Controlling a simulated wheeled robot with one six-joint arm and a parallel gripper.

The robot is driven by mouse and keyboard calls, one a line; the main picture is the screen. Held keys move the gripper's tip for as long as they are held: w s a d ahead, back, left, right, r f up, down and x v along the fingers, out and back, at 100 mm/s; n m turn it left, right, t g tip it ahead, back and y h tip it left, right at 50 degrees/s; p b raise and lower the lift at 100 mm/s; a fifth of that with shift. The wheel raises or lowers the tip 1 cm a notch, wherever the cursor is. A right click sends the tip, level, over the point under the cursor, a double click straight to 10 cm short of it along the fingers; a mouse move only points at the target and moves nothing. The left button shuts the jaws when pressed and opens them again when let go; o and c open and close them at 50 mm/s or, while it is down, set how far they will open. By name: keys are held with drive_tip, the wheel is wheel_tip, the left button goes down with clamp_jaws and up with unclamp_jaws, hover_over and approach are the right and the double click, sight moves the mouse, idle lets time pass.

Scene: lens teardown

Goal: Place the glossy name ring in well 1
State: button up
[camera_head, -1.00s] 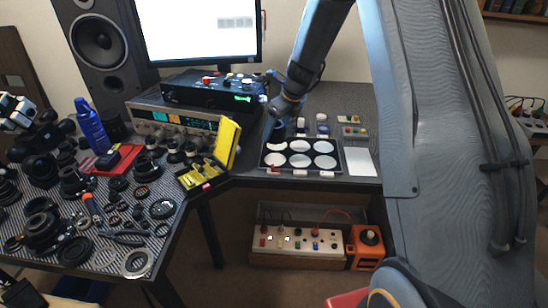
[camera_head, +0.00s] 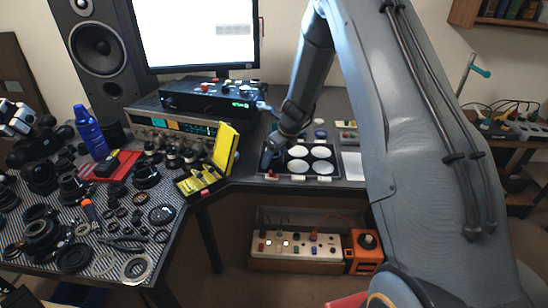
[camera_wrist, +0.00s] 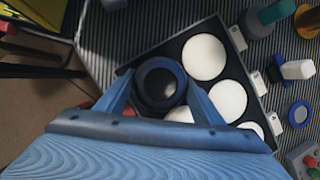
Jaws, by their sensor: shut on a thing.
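A dark ring (camera_wrist: 148,70) is held between the fingers of my gripper (camera_wrist: 160,88) in the wrist view. I take it for the name ring; its lettering cannot be read. My gripper is shut on it, over the left end of the black tray (camera_wrist: 172,49), whose wells show white floors. A pale patch shows through the ring's opening. Whether the ring touches the tray cannot be told. In the head view my gripper (camera_head: 270,158) is at the tray's left end, and the ring cannot be made out. My gripper and the ring cover part of the wells.
Small labels (camera_wrist: 236,38) line one tray edge. Coloured small items (camera_wrist: 298,70) stand beyond that edge. A white sheet (camera_head: 352,166) lies right of the tray. An open yellow case (camera_head: 225,147) stands to the left, beside many lens parts. The desk's front edge is close to the tray.

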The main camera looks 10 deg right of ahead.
drive_tip(key=shift+f, duration=0.15)
drive_tip(key=o, duration=1)
drive_tip(key=shift+o, duration=0.2)
drive_tip(key=b+v, duration=0.1)
drive_tip(key=v, duration=1.1)
drive_tip(key=s+a+r+n+g+h, duration=0.1)
drive_tip(key=s+n, duration=1.3)
drive_tip(key=s, duration=0.2)
drive_tip(key=s+a+r+n+g+h, duration=0.1)
drive_tip(key=s+r+n+g, duration=0.1)
drive_tip(key=s+n, duration=1.3)
drive_tip(key=shift+s+a+r, duration=0.15)
drive_tip(key=shift+s+a, duration=0.15)
drive_tip(key=shift+s, duration=0.1)
